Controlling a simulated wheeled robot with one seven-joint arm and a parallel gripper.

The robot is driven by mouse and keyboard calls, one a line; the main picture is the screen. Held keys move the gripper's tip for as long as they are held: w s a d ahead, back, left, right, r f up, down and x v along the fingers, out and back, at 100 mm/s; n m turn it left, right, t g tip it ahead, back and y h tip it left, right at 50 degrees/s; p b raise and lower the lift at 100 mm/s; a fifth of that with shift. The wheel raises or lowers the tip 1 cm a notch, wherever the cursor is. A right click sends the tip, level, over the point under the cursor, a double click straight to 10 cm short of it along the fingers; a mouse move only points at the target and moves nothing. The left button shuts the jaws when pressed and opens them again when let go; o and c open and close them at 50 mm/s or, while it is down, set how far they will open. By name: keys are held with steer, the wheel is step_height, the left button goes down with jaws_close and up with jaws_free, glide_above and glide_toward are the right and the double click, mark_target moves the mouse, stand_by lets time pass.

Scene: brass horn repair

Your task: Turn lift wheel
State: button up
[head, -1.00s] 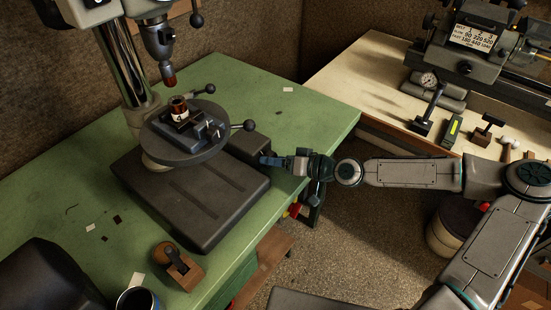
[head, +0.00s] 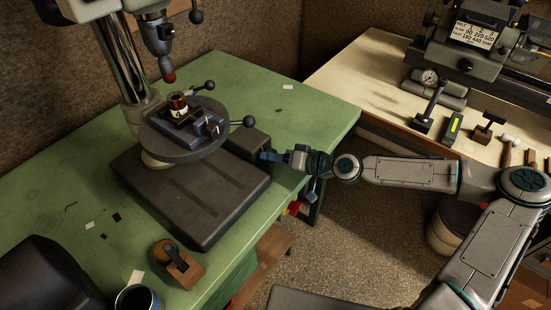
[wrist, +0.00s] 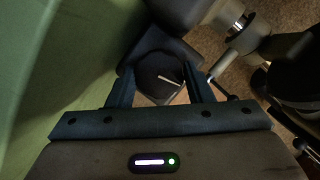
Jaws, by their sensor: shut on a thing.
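The lift wheel is a dark round knob with a white mark (wrist: 160,76), seen in the wrist view between my two fingers. My gripper (wrist: 167,88) is shut on it, one finger at each side. In the head view my gripper (head: 268,156) reaches in from the right to the side of the drill press base (head: 195,195); my fingers largely hide the knob there. The round press table (head: 165,150) stands above the base and carries a small vise (head: 205,128) with a dark red and brass piece (head: 178,105) on it. The drill tip (head: 168,76) hangs above, apart from that piece.
The press stands on a green bench (head: 300,112). Two ball-ended levers (head: 248,121) stick out by the table. A wooden block tool (head: 180,268) and a cup (head: 135,298) stand in front. A pale bench (head: 375,75) with tools is at the right.

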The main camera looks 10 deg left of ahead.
steer(key=shift+w+f+m+g+y+b, duration=0.1)
steer(key=shift+f+m+g+y+b, duration=0.2)
steer(key=shift+m, duration=0.5)
steer(key=shift+r+m, duration=0.25)
steer(key=shift+m, duration=0.05)
steer(key=o, duration=1)
steer(key=b+v, duration=0.2)
steer(key=v, duration=1.2)
steer(key=shift+w+f+b, duration=0.1)
steer(key=shift+w+b, duration=0.05)
steer(key=shift+b, duration=0.2)
